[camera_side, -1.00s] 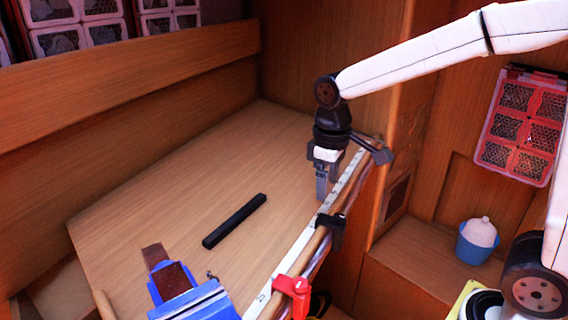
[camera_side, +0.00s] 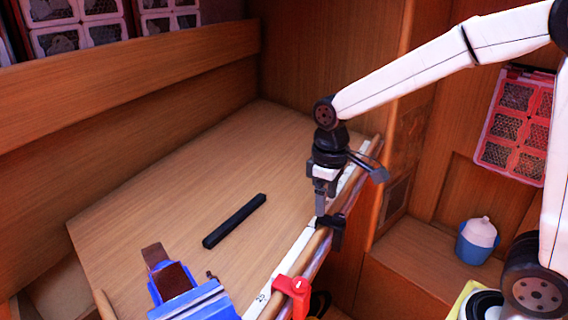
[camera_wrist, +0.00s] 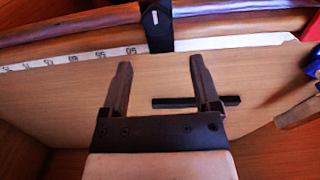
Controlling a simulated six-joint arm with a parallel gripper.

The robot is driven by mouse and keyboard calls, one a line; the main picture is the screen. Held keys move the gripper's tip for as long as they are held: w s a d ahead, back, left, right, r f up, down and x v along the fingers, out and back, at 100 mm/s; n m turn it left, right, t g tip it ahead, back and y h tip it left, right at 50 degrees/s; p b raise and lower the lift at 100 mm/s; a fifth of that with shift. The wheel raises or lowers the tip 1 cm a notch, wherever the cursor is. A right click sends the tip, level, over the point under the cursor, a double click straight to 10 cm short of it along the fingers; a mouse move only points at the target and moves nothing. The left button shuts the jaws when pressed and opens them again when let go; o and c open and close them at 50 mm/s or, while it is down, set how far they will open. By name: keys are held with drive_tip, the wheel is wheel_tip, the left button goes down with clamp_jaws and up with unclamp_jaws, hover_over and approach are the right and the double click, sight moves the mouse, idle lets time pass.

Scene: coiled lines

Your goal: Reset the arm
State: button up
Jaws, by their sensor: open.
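My gripper (camera_side: 321,205) hangs from my arm above the right edge of the wooden worktop (camera_side: 165,190), near the white measuring strip and a black clamp. In the wrist view my gripper (camera_wrist: 160,75) shows two fingers well apart with nothing between them. A black bar (camera_side: 235,221) lies flat on the worktop to the left of my gripper. The bar also shows in the wrist view (camera_wrist: 180,102), partly behind the right finger.
A blue vise (camera_side: 190,295) stands at the near edge. A red clamp (camera_side: 292,289) and a black clamp (camera_side: 331,232) sit on the right edge rail. A blue container (camera_side: 477,242) stands on a lower ledge at right. The worktop's far part is clear.

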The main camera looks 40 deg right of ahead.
sight(325, 218)
drive_tip(key=shift+f, duration=1.9)
idle(0.4)
